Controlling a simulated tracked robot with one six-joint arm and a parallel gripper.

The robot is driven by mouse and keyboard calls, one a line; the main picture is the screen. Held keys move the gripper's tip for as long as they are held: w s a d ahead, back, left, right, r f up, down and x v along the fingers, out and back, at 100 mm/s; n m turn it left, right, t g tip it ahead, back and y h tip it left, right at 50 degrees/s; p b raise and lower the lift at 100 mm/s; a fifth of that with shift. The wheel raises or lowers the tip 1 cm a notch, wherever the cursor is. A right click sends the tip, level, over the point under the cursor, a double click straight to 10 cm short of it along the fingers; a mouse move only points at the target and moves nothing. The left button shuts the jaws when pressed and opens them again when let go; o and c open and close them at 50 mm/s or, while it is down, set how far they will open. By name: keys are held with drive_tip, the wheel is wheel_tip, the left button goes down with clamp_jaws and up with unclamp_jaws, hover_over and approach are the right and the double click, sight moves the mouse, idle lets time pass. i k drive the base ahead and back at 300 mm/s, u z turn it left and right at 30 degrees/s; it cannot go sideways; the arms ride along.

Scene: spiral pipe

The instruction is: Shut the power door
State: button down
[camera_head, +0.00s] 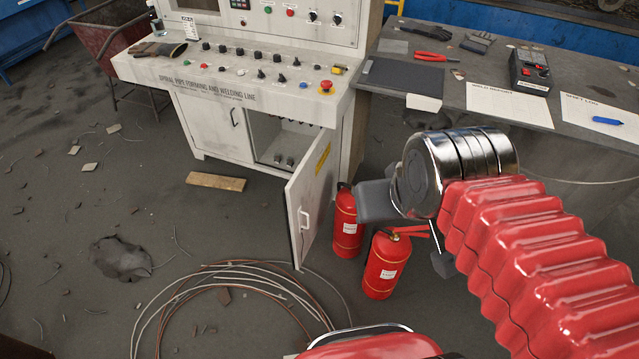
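The power door (318,190) is the white cabinet door at the lower right of the control console (230,95). It stands wide open, swung out toward me, with a yellow label and a pale handle (304,219) on it. The open compartment (282,142) shows several small dark parts inside.
Two red fire extinguishers (380,268) stand right of the door, below my gripper. Coiled cable (215,300) lies in front of the door. A wooden block (215,181) lies left of it. A grey table (470,75) stands at the right. Floor at left has scattered debris.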

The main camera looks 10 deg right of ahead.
sight(309, 194)
drive_tip(key=i, duration=0.35)
drive_tip(key=k, duration=1.35)
drive_tip(key=u, duration=0.1)
drive_tip(key=i, duration=0.45)
drive_tip(key=u, duration=0.7)
drive_tip(key=i, duration=1.6)
drive_tip(key=z, duration=0.05)
